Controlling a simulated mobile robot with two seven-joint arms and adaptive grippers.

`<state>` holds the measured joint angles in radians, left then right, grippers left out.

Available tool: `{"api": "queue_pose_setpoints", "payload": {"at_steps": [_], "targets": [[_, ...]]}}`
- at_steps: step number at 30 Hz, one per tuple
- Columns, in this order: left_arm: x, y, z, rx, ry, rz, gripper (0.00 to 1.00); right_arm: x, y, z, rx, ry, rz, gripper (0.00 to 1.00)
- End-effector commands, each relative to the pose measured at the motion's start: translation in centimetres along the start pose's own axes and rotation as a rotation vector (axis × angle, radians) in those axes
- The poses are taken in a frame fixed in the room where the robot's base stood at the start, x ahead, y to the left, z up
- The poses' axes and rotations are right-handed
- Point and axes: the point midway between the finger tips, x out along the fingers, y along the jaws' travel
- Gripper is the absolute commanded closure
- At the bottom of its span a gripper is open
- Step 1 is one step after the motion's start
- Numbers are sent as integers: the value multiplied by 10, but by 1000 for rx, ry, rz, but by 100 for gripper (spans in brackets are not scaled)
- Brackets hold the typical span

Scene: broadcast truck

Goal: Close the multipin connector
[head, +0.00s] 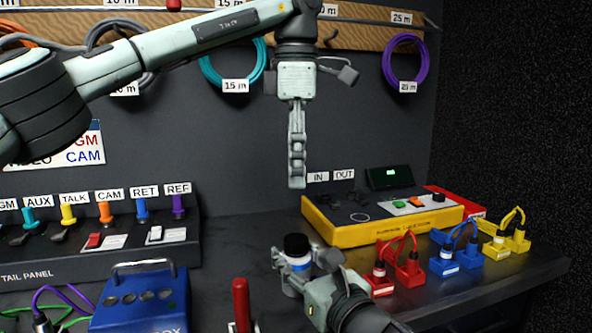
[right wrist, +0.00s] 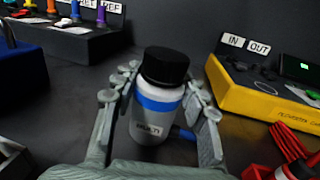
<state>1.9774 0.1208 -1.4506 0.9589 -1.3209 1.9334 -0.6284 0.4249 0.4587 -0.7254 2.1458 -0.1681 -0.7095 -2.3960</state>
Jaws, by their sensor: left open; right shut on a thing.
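The multipin connector (head: 298,266) is an upright grey-white cylinder with a blue band and a black cap (head: 296,244) on top. It also shows in the right wrist view (right wrist: 158,122), with its cap (right wrist: 164,66) and a small label on the front. The cap sits on the body; I cannot tell how tightly. My right gripper (head: 304,264) is shut on the connector body, one finger on each side, seen also in the right wrist view (right wrist: 160,92). My left gripper (head: 297,183) hangs above the bench, fingers down, open and empty, above the connector in the picture.
A yellow panel (head: 355,236) with IN and OUT signs stands behind. Red (head: 380,284), blue (head: 443,266) and yellow (head: 495,249) cabled blocks stand right. A blue box (head: 140,315), red-handled tool (head: 241,300) and tail panel (head: 60,268) stand left. A short blue piece (right wrist: 183,133) shows beside the connector.

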Motion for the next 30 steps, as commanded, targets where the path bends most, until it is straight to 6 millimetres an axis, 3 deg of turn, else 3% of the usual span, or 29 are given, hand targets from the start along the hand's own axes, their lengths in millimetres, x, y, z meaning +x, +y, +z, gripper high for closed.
{"api": "queue_pose_setpoints", "payload": {"at_steps": [1,2,7,20,30], "targets": [[0,0,0,0,0,0,39,0,0,0,0,1,0,100],[0,0,0,0,0,0,39,0,0,0,0,1,0,56],[0,0,0,0,0,0,39,0,0,0,0,1,0,34],[0,0,0,-1,0,0,39,-9,0,-1,-1,1,0,33],[0,0,0,-1,0,0,39,-78,0,-2,-2,4,0,33]]}}
